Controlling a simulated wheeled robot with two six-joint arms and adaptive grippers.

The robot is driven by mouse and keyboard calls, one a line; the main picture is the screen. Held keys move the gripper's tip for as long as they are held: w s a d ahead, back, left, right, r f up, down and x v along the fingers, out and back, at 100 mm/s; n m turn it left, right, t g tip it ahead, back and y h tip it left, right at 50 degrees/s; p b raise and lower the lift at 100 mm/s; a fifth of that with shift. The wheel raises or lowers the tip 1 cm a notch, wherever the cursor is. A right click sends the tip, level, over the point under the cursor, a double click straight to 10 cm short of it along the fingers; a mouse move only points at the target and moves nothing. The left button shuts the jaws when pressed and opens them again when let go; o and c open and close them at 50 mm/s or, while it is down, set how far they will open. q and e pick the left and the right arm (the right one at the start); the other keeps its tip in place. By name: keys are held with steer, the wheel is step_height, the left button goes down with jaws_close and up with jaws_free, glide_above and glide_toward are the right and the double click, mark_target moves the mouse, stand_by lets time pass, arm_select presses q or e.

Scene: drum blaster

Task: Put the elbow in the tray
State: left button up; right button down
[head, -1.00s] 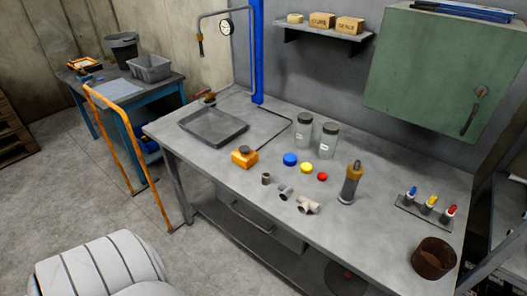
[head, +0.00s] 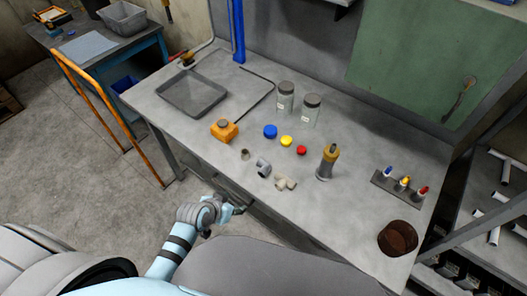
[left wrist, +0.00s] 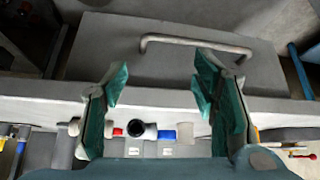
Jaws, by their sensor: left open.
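The grey elbow (head: 263,167) lies on the workbench between a short coupling (head: 245,154) and a beige tee (head: 285,183). In the left wrist view the elbow (left wrist: 141,128) shows its dark round opening, beyond the open jaws. The shallow grey tray (head: 192,94) lies empty at the bench's far left. My left gripper (head: 238,208) is open and empty, just off the bench's front edge by the drawer handle. Its teal fingers (left wrist: 160,80) stand wide apart in the left wrist view. My right gripper is not in view.
The drawer handle (left wrist: 195,44) juts out from the bench front.

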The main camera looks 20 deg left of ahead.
arm_select(q)
steer(key=m+t+h+p, duration=0.1)
steer(key=t+p, duration=0.1)
glide_toward(264, 164)
steer(key=s+a+f+v, duration=0.1)
steer(key=v, duration=0.5)
steer(key=shift+m, duration=0.3)
steer(key=b+x, duration=0.1)
steer(key=x, duration=0.3)
steer(key=b+x, duration=0.1)
steer(key=x, duration=0.4)
steer(key=d+b+x, duration=0.1)
steer(key=b+x, duration=0.1)
steer(key=x, duration=0.3)
steer(key=shift+w+r, duration=0.25)
steer(key=shift+w, duration=0.3)
steer(key=c, duration=1.1)
steer(key=shift+r, duration=0.1)
steer(key=shift+c, duration=0.6)
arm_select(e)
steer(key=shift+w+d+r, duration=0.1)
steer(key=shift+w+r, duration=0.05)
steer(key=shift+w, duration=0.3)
